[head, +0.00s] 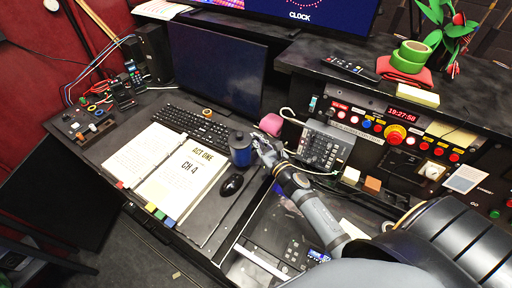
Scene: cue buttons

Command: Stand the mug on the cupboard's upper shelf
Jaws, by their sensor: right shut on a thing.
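A dark blue mug (240,152) with a dark top is upright at the right edge of the open script pages. My right gripper (259,142) reaches in from the lower right and is shut on the mug's right side. The fingertips are small here and the grip point is hard to make out. I cannot tell whether the mug's base touches the desk. My left gripper is not in view. No cupboard or upper shelf can be made out in this view.
The open script (185,180), a black mouse (231,185), a keyboard (195,124) and a monitor (218,68) surround the mug. A pink object (271,124) lies just behind my gripper. A button panel (375,128) and a grey keypad box (322,147) stand to the right.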

